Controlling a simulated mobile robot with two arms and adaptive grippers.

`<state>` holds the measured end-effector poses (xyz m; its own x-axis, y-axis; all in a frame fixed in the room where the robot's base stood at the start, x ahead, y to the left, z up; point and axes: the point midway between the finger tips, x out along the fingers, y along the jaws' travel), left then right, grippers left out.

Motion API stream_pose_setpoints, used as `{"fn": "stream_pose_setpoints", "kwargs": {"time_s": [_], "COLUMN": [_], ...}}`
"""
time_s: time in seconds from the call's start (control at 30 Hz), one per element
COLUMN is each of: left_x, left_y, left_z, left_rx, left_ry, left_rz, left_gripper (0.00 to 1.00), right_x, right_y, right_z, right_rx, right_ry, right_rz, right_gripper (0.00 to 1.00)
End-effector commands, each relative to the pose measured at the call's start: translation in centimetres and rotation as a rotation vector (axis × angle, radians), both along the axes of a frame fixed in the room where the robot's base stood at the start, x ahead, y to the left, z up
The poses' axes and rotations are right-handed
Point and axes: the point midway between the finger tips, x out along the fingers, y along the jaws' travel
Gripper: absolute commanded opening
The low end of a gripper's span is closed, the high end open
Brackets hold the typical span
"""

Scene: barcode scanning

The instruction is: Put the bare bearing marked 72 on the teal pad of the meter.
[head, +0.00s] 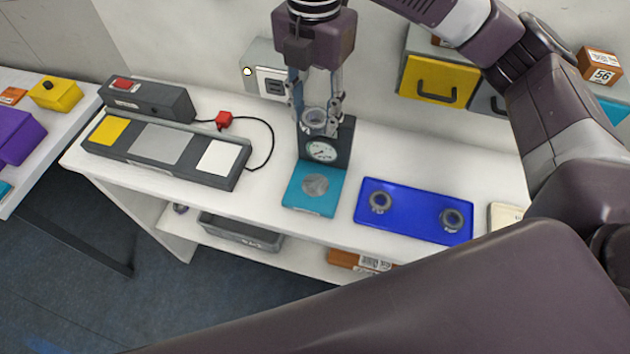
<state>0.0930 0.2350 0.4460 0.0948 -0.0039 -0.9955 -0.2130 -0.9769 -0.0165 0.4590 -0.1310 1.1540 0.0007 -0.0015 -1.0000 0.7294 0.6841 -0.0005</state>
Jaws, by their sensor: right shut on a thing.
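My right gripper (316,112) points down in front of the meter, shut on a bare ring-shaped bearing (315,116). No marking on it can be read from here. The meter (343,140) is a dark block with a round white dial, partly hidden by the gripper. Its teal pad (296,197) lies in front of the dial and bears a round grey disc (315,184). The held bearing appears above and behind the pad. Two more bearings, a left one (380,201) and a right one (452,219), sit on the blue tray (415,213). My left gripper is out of view.
A dark panel (100,151) with yellow, grey and white fields lies left on the white table. Behind it is a dark box (150,98) with a red top, plus a red piece (223,119) on a cable. Yellow-fronted drawers (438,82) stand at the back right.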

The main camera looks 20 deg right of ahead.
Motion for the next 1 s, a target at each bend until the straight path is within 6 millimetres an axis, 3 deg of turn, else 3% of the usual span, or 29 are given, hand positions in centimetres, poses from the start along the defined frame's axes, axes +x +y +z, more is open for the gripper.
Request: {"fn": "stream_pose_setpoints", "kwargs": {"time_s": [0.17, 0.63, 1.0], "left_x": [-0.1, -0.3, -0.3], "left_y": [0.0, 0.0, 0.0], "left_z": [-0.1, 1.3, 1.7], "left_rx": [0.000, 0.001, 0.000], "left_ry": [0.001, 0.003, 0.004], "left_rz": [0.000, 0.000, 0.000], "left_gripper": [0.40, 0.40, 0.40], "right_x": [-0.1, -0.1, -0.1], "right_y": [0.1, 0.0, 0.0], "right_z": [-2.0, -13.4, -17.0], "right_rx": [0.001, -0.001, -0.001], "right_ry": [0.008, 0.005, 0.004], "right_rz": [0.033, 0.028, 0.028], "right_gripper": [0.09, 0.09, 0.09]}}
